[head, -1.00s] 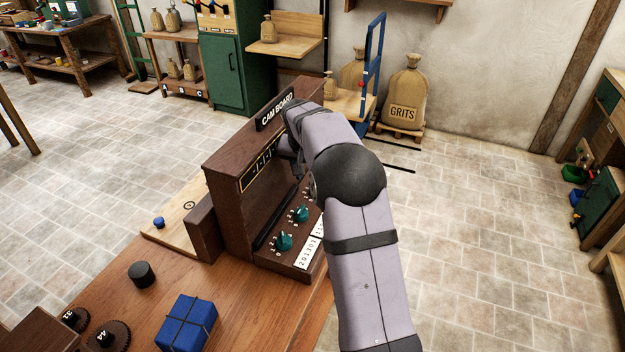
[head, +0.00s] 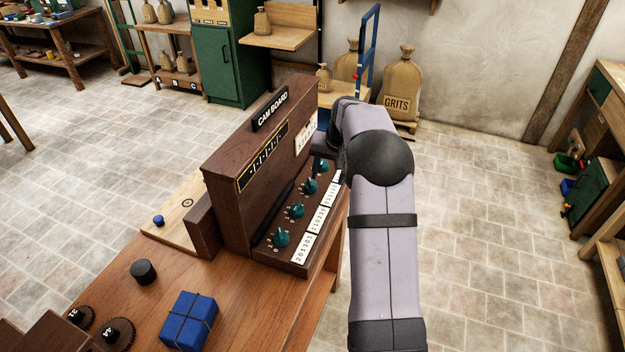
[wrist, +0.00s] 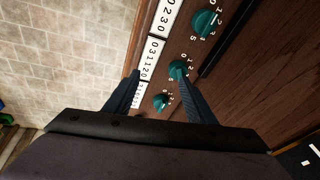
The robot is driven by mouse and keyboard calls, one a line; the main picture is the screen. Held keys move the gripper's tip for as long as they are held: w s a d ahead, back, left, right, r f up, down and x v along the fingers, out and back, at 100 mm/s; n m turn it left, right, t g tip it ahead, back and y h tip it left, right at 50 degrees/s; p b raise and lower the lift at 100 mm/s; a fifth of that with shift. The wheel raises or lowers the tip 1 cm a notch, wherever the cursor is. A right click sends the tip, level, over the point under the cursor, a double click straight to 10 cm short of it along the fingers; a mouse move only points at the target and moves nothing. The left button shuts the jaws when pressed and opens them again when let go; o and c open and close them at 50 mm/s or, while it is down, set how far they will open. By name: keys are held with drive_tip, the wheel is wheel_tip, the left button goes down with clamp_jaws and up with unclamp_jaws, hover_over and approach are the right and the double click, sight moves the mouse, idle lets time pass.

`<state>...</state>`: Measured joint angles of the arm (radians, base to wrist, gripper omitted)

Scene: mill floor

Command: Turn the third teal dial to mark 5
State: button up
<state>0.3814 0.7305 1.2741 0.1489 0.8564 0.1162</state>
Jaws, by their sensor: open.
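The cam board (head: 229,165) is a dark wooden console with a row of teal dials on its sloping panel. Counting from the near end, the third teal dial (head: 310,186) sits beyond the first dial (head: 281,238) and second dial (head: 297,210); a fourth dial (head: 323,167) is farthest, beside my arm. In the wrist view the third dial (wrist: 178,69) appears by the right fingertip; whether they touch is unclear. My gripper (wrist: 159,75) is open, with nothing between its fingers. The third dial's exact setting is too small to read.
White number cards (head: 306,248) lie along the panel's front edge. The raised back of the board stands behind the dials. A blue box (head: 189,320) and a black knob (head: 143,272) are on the bench. Open floor lies to the right.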

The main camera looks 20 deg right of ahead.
sight(312, 183)
drive_tip(key=shift+w+a+r+n, duration=0.1)
drive_tip(key=shift+w+a+n, duration=0.15)
drive_tip(key=shift+n, duration=0.25)
drive_tip(key=shift+w+a+n, duration=0.1)
drive_tip(key=shift+a+n, duration=0.2)
drive_tip(key=shift+n, duration=0.2)
drive_tip(key=n, duration=0.5)
drive_tip(key=w+a+n+y, duration=0.1)
drive_tip(key=n, duration=0.1)
drive_tip(key=shift+r+t, duration=0.25)
drive_tip(key=shift+t, duration=0.15)
drive_tip(key=shift+a+f, duration=0.1)
drive_tip(key=shift+p+x, duration=1.45)
drive_tip(key=shift+x, duration=2.15)
drive_tip(key=c, duration=1)
